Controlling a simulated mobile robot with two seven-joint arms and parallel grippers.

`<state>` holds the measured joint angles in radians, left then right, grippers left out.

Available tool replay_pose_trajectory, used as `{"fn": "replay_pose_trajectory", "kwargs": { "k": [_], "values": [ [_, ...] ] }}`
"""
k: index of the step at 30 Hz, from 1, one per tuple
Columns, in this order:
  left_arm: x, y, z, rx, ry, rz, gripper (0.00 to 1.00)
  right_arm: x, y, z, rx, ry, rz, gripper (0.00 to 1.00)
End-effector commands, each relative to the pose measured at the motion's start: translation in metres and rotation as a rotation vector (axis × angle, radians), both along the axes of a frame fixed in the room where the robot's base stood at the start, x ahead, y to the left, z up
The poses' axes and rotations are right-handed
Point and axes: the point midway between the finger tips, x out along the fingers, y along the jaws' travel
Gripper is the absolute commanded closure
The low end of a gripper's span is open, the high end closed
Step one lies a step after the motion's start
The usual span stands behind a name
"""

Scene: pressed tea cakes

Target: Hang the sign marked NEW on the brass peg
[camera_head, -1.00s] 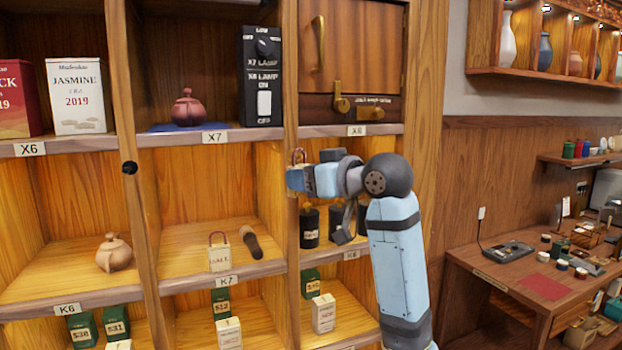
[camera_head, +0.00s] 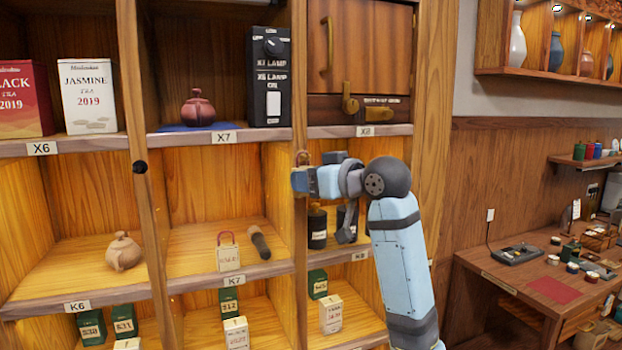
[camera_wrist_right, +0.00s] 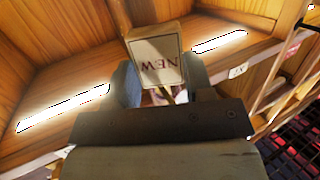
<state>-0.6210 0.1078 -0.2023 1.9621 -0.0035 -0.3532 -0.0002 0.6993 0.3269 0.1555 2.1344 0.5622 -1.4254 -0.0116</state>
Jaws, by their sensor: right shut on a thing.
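The NEW sign (camera_wrist_right: 155,58) is a pale block, its lettering upside down in the right wrist view. My right gripper (camera_wrist_right: 160,84) is shut on it. In the head view my right gripper (camera_head: 299,181) is in front of the post between the K7 and K8 bays, just under the upper shelf. A thin reddish loop (camera_head: 302,157) shows above the fingertips, and the rest of the sign is hidden there. My left gripper is not in view.
Another small sign with a red handle (camera_head: 228,252) stands on the K7 shelf beside a dark cylinder (camera_head: 259,242). Dark canisters (camera_head: 317,228) stand in the K8 bay below my right gripper. A brass latch (camera_head: 349,103) is on the cabinet above.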

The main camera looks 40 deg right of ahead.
Motion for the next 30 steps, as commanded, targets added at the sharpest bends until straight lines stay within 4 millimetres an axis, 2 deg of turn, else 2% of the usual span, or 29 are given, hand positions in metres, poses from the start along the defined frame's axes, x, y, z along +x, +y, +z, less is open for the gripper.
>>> {"fn": "replay_pose_trajectory", "kwargs": {
  "k": [6, 7, 10, 16, 19, 30],
  "values": [
    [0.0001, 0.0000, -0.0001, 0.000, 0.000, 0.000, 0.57, -0.0001, 0.0000, 0.0000, 0.000, 0.000, 0.000, 0.75],
    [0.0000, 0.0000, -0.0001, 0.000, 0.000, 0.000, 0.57, -0.0001, 0.0000, 0.0000, 0.000, 0.000, 0.000, 0.45],
    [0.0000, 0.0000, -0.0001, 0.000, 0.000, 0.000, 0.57, -0.0001, 0.0000, 0.0000, 0.000, 0.000, 0.000, 0.22],
    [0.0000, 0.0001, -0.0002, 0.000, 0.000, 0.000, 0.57, -0.0001, 0.0000, 0.0000, 0.000, 0.000, 0.000, 0.22],
    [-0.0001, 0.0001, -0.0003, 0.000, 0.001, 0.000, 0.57, -0.0001, 0.0000, -0.0001, 0.000, 0.000, 0.000, 0.00],
    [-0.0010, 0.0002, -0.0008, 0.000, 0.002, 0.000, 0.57, -0.0052, -0.0013, 0.0009, 0.000, 0.000, -0.001, 0.00]
  ]
}}
